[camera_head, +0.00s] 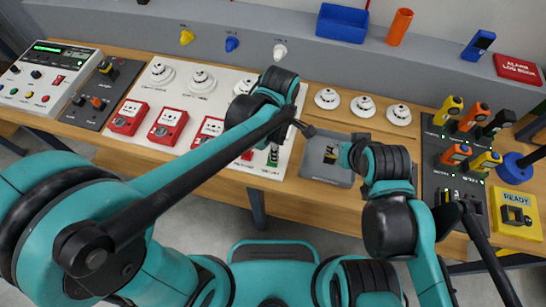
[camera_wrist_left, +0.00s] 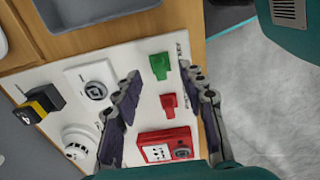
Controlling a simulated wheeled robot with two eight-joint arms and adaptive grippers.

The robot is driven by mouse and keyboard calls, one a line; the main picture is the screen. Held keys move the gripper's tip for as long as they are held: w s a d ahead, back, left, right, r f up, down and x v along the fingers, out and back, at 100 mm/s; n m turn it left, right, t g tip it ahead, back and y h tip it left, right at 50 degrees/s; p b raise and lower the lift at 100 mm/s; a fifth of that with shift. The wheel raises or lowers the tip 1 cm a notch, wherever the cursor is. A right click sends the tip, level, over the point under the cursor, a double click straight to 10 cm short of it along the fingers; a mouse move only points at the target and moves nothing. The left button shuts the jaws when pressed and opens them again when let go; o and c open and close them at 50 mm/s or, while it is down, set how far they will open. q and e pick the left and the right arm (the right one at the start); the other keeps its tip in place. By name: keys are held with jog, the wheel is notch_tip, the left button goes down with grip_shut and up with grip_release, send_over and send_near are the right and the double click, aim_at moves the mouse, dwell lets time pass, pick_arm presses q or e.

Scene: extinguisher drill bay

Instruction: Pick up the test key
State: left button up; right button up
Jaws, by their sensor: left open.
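A small red key (camera_head: 247,155) stands on the white panel near the table's front edge. In the left wrist view the red key (camera_wrist_left: 169,104) sits beyond and between the fingers of my left gripper (camera_wrist_left: 166,98), which is open and empty. A green key (camera_wrist_left: 160,66) stands beside it, and the head view shows it too (camera_head: 273,155). Key labels are too small to read, so I cannot tell which is the test key. My right gripper cannot be made out.
A red call point (camera_wrist_left: 166,145) lies close to the red key. White detectors (camera_head: 202,80) stand behind on the panel (camera_head: 225,80). A grey tray (camera_head: 318,170) is to the right. A yellow READY block (camera_head: 515,200) is at the far right. The floor lies open beyond the front edge.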

pick_arm(q)
jog(key=f, duration=0.2)
jog(key=f+b, duration=0.2)
jog(key=f, duration=0.1)
jog(key=shift+w+a+f, duration=0.2)
jog(key=shift+a+f, duration=0.1)
jog(key=shift+a, duration=0.1)
jog(key=shift+f+b, duration=0.3)
jog(key=shift+f, duration=0.1)
jog(key=shift+c, duration=1.2)
jog(key=c, duration=0.7)
